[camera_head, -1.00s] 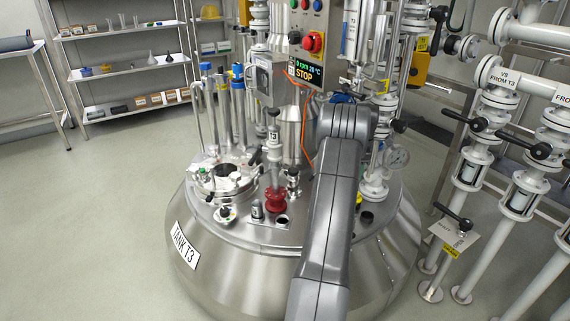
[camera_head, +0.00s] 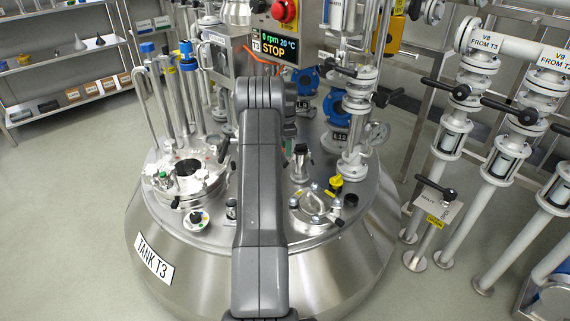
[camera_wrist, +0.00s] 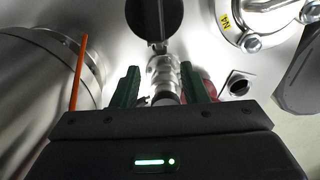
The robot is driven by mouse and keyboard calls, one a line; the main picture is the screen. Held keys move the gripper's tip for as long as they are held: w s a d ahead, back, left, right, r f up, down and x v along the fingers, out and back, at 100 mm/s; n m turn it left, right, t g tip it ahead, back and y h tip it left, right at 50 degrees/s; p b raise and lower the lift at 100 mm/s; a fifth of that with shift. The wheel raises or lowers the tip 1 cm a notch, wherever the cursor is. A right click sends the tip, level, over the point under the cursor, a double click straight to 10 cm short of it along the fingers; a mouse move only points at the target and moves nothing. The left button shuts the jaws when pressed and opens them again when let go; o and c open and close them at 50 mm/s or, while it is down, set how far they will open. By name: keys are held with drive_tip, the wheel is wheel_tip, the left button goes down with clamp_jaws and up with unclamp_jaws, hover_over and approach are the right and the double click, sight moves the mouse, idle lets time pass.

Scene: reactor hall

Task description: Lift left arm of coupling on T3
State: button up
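Tank T3 (camera_head: 170,275) stands in front of me, its lid crowded with fittings. My gripper (camera_wrist: 160,76) is open in the wrist view, with its green fingers apart. A metal fitting (camera_wrist: 164,74), probably the coupling, lies between and just beyond the fingers; I see no clear contact. I cannot make out the coupling's separate left arm. In the head view my arm covers most of the gripper. A small upright metal fitting (camera_head: 301,165) stands right of my arm; I cannot tell whether it is the same one.
A round clamped port (camera_head: 318,207) and a valve column (camera_head: 357,120) stand to the right on the lid. An open-topped port (camera_head: 187,180) is at the left. White pipework (camera_head: 500,160) fills the right side.

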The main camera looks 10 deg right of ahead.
sight(289, 161)
wheel_tip(289, 161, down, 7)
drive_tip(key=shift+f+b, duration=0.2)
drive_tip(key=shift+b, duration=0.6)
clamp_jaws()
drive_tip(key=shift+r, duration=0.1)
